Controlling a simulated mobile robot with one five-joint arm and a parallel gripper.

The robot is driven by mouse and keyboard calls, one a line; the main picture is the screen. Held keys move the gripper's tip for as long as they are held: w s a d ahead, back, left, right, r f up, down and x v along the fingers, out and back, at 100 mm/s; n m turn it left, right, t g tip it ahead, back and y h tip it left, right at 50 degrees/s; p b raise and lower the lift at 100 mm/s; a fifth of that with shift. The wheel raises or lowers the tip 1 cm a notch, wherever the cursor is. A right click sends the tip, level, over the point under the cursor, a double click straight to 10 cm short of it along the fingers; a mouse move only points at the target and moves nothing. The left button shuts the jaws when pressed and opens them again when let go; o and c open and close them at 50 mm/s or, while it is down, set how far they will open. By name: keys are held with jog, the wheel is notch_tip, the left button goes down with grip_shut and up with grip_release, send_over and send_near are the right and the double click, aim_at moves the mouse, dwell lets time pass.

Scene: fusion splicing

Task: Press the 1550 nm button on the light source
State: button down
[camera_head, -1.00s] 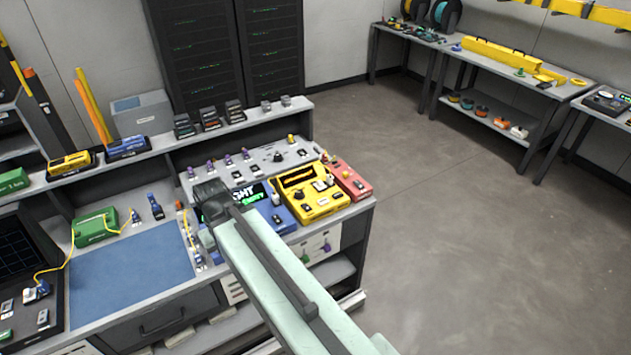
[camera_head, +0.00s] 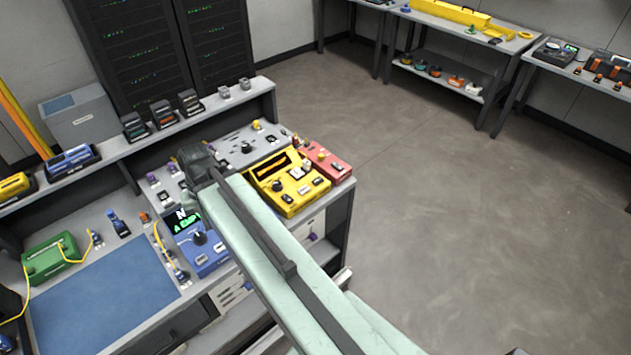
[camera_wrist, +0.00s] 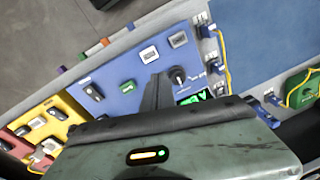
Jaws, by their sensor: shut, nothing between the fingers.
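A blue instrument (camera_head: 203,262) stands on the bench with a black knob and a lit screen with green text, partly hidden by my arm in the head view. In the wrist view the blue instrument (camera_wrist: 112,72) shows a green button (camera_wrist: 128,86), pale keys and the knob (camera_wrist: 178,76). A yellow instrument (camera_head: 290,190) and a red one (camera_head: 335,172) stand beside it. I cannot tell which is the light source, and no 1550 nm label is readable. My gripper (camera_wrist: 158,88) is shut and empty, over the blue instrument's face; contact cannot be told.
A grey panel (camera_head: 243,136) with connectors lies behind the instruments. A blue mat (camera_head: 110,285) and a green box (camera_head: 50,258) with yellow fibre are to the left. A raised shelf (camera_head: 215,108) runs behind the bench. Open floor (camera_head: 430,200) lies right of the bench.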

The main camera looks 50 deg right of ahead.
jog(key=w+d+m+t+y+b, duration=0.2)
jog(key=d+m+t, duration=0.2)
jog(key=d+m, duration=1.05)
notch_tip(320, 180, up, 3)
jog(key=m+t+h+b, duration=0.2)
jog(key=m+t, duration=0.2)
jog(key=m, duration=0.4)
send_over(320, 181)
jog(key=shift+d+f+n, duration=0.1)
jog(key=shift+n, duration=0.15)
notch_tip(320, 181, down, 9)
jog(key=b, duration=0.8)
jog(key=shift+b, duration=0.35)
jog(key=shift+f+b, duration=0.3)
